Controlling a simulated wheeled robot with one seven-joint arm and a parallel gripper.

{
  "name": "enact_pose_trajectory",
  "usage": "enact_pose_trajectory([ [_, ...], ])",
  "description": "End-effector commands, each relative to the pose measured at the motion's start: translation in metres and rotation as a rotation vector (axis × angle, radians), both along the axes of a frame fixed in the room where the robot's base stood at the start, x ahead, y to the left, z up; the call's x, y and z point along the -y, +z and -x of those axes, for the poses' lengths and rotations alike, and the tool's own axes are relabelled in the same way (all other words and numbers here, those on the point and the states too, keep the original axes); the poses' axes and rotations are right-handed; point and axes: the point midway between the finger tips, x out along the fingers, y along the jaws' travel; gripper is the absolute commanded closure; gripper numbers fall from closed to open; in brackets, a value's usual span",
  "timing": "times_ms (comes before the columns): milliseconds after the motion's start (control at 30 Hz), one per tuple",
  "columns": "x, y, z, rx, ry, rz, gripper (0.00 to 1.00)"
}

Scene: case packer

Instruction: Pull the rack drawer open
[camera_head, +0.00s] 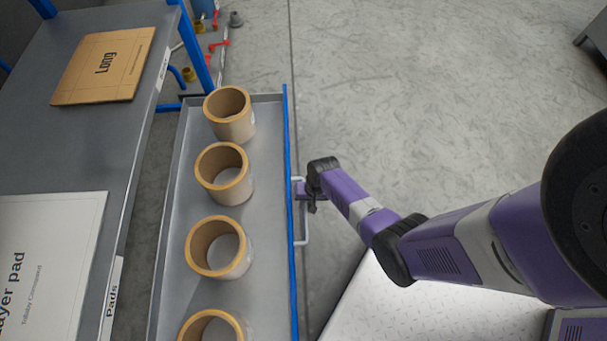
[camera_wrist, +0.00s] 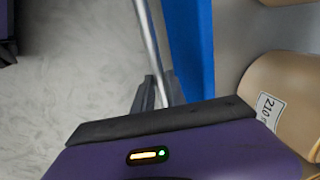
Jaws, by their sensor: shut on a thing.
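The rack drawer (camera_head: 171,240) is a grey tray with a blue front edge, and in the head view it stands pulled out from under the rack's shelf. A pale bar handle (camera_head: 304,236) runs along its blue front. My gripper (camera_head: 301,192) is at the handle, on the drawer's right side. In the wrist view my gripper's dark fingers (camera_wrist: 157,93) are shut around the handle bar (camera_wrist: 150,45), beside the blue front (camera_wrist: 190,45). The fingertips are partly hidden by the gripper body.
Several brown cardboard rolls (camera_head: 229,118) stand in a row in the drawer. Red and brass fittings (camera_head: 213,45) lie behind. Open concrete floor (camera_head: 420,80) is at the right.

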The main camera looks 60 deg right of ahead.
Motion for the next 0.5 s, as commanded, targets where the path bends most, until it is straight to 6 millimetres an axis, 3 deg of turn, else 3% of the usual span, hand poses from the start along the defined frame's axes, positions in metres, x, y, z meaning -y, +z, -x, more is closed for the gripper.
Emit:
enact_pose_trajectory([
  [433, -0.0002, -0.0011, 0.0014, -0.002, 0.000, -0.001, 1.00],
  [467, -0.0002, -0.0011, 0.0014, -0.002, 0.000, -0.001, 0.80],
  [500, -0.0001, -0.0011, 0.0013, -0.002, -0.001, -0.001, 0.72],
])
